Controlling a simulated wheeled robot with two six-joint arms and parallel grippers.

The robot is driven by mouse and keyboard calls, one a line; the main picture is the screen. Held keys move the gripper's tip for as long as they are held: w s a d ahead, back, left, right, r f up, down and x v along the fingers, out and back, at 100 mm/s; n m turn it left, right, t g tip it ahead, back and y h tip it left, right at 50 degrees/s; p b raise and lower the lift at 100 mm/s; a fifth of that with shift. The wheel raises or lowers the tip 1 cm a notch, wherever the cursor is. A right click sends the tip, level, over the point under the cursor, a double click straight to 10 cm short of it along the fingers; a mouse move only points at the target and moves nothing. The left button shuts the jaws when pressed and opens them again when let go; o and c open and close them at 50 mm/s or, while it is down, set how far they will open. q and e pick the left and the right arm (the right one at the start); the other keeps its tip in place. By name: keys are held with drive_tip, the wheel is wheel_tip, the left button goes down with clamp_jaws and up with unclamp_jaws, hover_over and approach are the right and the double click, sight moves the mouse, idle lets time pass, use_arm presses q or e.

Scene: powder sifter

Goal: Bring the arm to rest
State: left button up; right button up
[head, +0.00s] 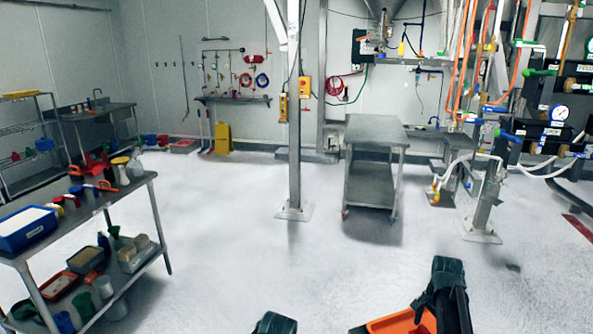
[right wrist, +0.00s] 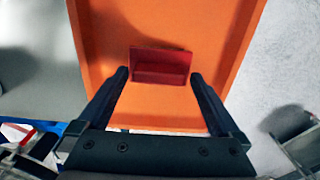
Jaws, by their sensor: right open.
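My right gripper (right wrist: 160,77) is open in the right wrist view, with its two black fingers apart. In the head view, part of my right arm (head: 447,295) is at the bottom, beside an orange surface (head: 398,324). Only a dark tip of my left arm (head: 275,323) shows at the bottom edge, and its gripper is not seen.
A metal shelf table (head: 130,192) with a blue bin (head: 28,228), scoops and containers stands at left. A steel post (head: 294,130) and a wheeled steel cart (head: 375,130) stand ahead. Pipes and hoses fill the right side. The pale middle floor is clear.

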drive_tip(key=shift+f+b, duration=0.45)
drive_tip(key=shift+f, duration=0.45)
use_arm(q)
drive_tip(key=shift+f, duration=0.8)
drive_tip(key=shift+r, duration=0.1)
use_arm(e)
drive_tip(key=shift+r, duration=0.15)
